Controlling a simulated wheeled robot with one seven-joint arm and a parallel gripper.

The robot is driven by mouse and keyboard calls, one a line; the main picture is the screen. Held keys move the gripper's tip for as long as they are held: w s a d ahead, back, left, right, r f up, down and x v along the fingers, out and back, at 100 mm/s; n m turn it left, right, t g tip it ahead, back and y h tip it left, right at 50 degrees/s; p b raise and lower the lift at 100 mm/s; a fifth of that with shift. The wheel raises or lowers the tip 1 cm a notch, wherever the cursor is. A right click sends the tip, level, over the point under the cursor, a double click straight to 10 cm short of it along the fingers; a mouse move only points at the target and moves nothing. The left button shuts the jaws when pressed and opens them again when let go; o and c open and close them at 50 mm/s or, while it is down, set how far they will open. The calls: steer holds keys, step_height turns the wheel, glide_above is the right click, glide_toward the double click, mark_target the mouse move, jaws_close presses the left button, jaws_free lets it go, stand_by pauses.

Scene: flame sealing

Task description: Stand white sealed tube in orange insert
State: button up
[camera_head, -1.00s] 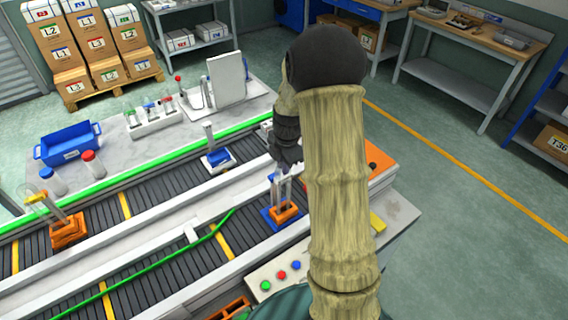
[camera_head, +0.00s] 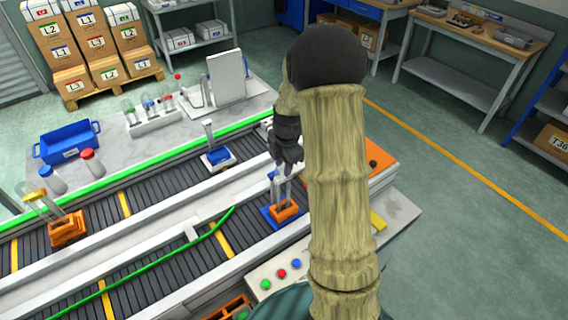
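An orange insert (camera_head: 285,212) sits on a blue base (camera_head: 270,220) on the near conveyor, left of my arm. A clear, pale tube (camera_head: 281,192) is at this insert, roughly upright. Whether its foot is seated in the insert, and whether its top is white, is too small to tell. My gripper (camera_head: 284,172) is at the tube's upper end, pointing down. My arm and the dark gripper body partly hide the fingers, so their opening and grip are unclear. Another orange insert (camera_head: 67,230) at the far left has a tilted clear tube with a yellow top (camera_head: 36,196).
A blue holder (camera_head: 217,158) with an upright grey piece stands on the far conveyor. Behind are a tube rack (camera_head: 150,117), a blue bin (camera_head: 68,142) and red- and green-capped bottles. Rails (camera_head: 150,221), a green cable (camera_head: 165,257) and a button panel (camera_head: 282,273) are nearby.

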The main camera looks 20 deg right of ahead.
steer(key=shift+o, duration=0.6)
steer(key=shift+r, duration=0.15)
steer(key=shift+r, duration=0.35)
step_height(320, 180, up, 16)
steer(key=s+b, duration=0.2)
steer(key=b, duration=0.1)
steer(key=shift+d+r+b, duration=0.2)
steer(key=shift+b, duration=0.15)
step_height(320, 180, up, 9)
steer(key=p, duration=0.8)
stand_by(0.5)
steer(key=shift+f, duration=0.1)
stand_by(0.3)
